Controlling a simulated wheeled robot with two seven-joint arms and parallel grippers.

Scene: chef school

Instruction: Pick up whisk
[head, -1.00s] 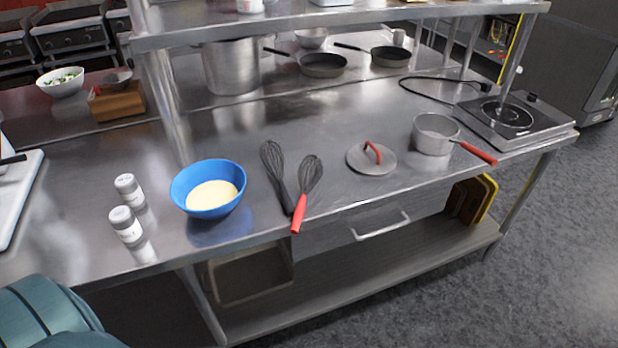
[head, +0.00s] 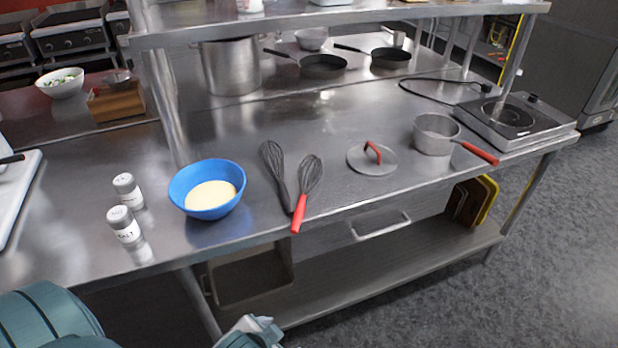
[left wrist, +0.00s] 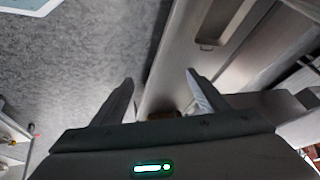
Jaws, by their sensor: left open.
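Two whisks lie side by side near the front edge of the steel table in the head view. One whisk has a red handle (head: 300,214) that reaches the table edge. The other whisk is dark all over (head: 275,170) and lies just left of it. My left gripper (left wrist: 161,85) is open and empty in the left wrist view, with floor and steel furniture beyond its fingers. In the head view only a part of my left arm shows at the bottom edge, below and in front of the table, apart from the whisks. My right gripper is not in view.
A blue bowl (head: 190,196) with pale yellow contents stands left of the whisks, with two shakers (head: 126,226) further left. A lid (head: 371,160) and a saucepan (head: 434,134) stand to the right. A drawer handle (head: 381,229) sticks out under the table front (head: 345,207).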

